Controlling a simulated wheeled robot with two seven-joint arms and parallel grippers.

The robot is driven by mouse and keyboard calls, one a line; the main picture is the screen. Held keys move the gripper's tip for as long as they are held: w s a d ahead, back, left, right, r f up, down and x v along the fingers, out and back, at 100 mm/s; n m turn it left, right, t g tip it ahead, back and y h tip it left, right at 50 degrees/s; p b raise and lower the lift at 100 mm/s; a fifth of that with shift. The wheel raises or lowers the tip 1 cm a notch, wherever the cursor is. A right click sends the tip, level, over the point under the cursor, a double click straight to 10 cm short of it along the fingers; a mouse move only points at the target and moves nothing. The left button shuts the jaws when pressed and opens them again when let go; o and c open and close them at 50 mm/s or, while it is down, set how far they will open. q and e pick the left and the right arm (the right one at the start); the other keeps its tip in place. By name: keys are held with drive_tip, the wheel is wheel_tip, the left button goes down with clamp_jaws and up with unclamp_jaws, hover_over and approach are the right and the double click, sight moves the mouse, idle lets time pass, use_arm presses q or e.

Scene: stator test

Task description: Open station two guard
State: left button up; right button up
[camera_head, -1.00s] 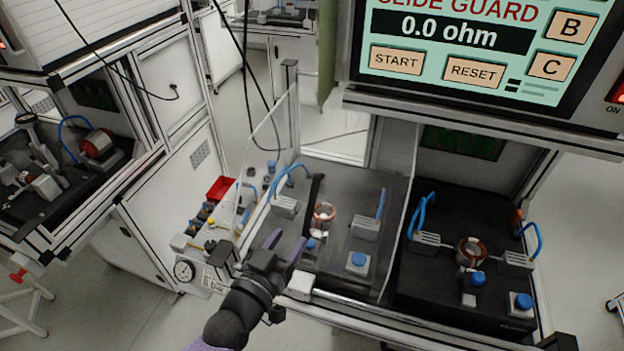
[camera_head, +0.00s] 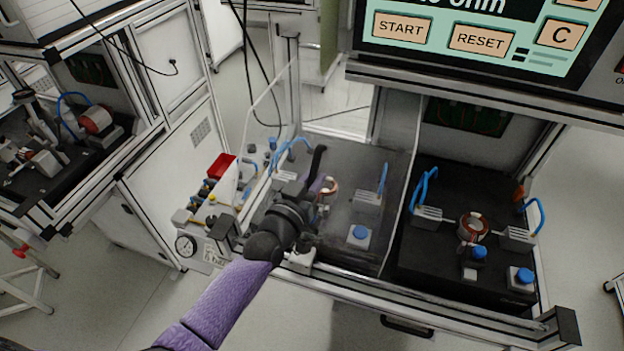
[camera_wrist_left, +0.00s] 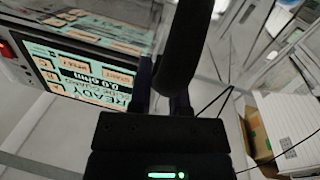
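The station (camera_head: 372,190) with a copper-wound stator (camera_head: 331,188) stands at the middle. Its guard is clear and its sheet is hard to make out. A black upright bar, the guard handle (camera_head: 317,160), stands at the front of that station. My left gripper (camera_head: 315,188) is at the handle, with its purple fingers close beside it. In the left wrist view the black handle (camera_wrist_left: 185,50) runs down between the dark fingers of my left gripper (camera_wrist_left: 163,92). I cannot tell whether they press on it. My right gripper is not in view.
A second station with another stator (camera_head: 472,227) and blue button (camera_head: 521,277) lies to the right. The screen (camera_head: 470,38) hangs above. Clear panels flank the middle station.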

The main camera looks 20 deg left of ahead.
use_arm(q)
clamp_jaws()
idle(1.1)
